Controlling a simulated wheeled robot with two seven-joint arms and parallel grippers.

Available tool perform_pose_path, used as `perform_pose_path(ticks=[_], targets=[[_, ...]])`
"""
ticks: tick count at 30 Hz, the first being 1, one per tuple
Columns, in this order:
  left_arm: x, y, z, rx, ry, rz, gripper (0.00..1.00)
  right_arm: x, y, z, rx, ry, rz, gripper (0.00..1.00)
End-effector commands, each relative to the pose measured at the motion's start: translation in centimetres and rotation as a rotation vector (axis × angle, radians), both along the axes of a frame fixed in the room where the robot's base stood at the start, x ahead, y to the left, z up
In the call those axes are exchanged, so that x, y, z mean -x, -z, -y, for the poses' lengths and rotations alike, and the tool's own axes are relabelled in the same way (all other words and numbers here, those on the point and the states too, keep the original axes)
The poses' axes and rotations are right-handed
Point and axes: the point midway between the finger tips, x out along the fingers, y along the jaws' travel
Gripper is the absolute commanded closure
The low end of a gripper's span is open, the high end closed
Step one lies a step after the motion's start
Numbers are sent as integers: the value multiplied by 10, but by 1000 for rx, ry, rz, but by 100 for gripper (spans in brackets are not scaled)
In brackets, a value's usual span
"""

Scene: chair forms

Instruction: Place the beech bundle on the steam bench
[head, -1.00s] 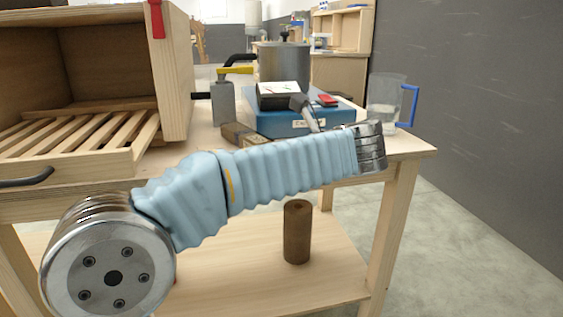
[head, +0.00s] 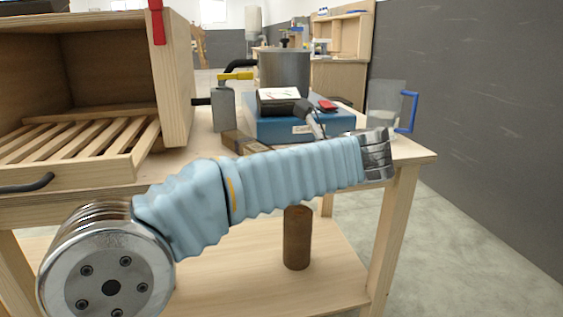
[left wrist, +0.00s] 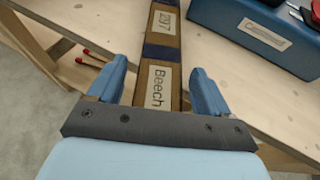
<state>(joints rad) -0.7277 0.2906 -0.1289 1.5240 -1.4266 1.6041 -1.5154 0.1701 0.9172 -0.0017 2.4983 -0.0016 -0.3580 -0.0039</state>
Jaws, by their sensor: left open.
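The beech bundle is a long brown piece with dark blue bands and a "Beech" label (left wrist: 158,88) in the left wrist view. In the head view what looks like its end (head: 240,141) lies on the wooden bench top, the rest hidden behind my left arm. My left gripper (left wrist: 157,86) is open, its blue fingers on either side of the bundle with gaps showing. In the head view this gripper is hidden behind my arm. A wooden bench (head: 415,154) carries these things; I cannot tell whether it is the steam bench. My right gripper is out of view.
A wooden box (head: 178,80) with a slatted tray stands left. A brown cylinder (head: 297,240) stands on the lower shelf.

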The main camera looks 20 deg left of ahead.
Motion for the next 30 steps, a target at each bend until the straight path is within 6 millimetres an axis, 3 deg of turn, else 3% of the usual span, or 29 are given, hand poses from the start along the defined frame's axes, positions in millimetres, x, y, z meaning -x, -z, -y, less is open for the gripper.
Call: perform_pose_path(ticks=[12,18,24,27,29,30], targets=[[46,-37,70,-1,4,0,21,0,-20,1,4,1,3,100],[55,-42,83,-1,0,1,21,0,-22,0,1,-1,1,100],[56,-42,84,-1,-1,0,21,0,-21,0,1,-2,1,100],[50,-32,85,8,8,-9,21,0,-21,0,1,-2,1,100],[39,-11,88,33,23,-28,21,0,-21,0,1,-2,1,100],[30,11,90,62,35,-48,21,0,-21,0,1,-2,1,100]])
